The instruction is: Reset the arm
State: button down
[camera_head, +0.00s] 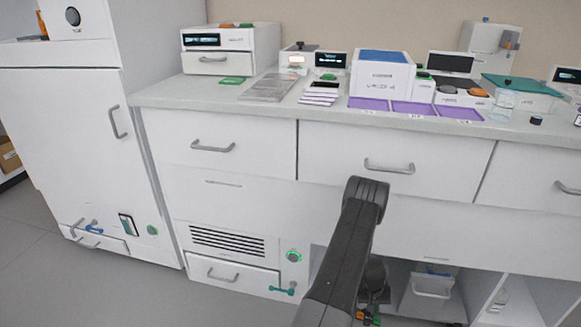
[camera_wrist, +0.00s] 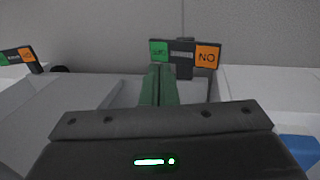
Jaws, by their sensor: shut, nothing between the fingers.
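My arm (camera_head: 345,245) rises from the bottom of the head view, in front of the counter's drawers, with its bend near the middle drawer. The lower arm drops behind it, and I cannot make out my fingers in that view. In the wrist view my gripper (camera_wrist: 157,85) shows as two green fingers pressed together, pointing away from the camera. They are shut and hold nothing. Beyond the fingertips is a small sign (camera_wrist: 185,54) with a green panel and an orange panel reading "NO".
The counter (camera_head: 220,97) carries several instruments, a white box with a blue top (camera_head: 383,72) and purple trays (camera_head: 412,108). A tall white cabinet (camera_head: 65,140) stands left. An open shelf with a white bin (camera_head: 430,290) lies below right. Grey floor (camera_head: 50,270) is clear at lower left.

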jog(key=shift+w+a+r, duration=0.15)
jog(key=shift+a+r, duration=0.05)
jog(key=shift+a, duration=0.25)
jog(key=p+v, duration=0.2)
jog(key=v, duration=0.4)
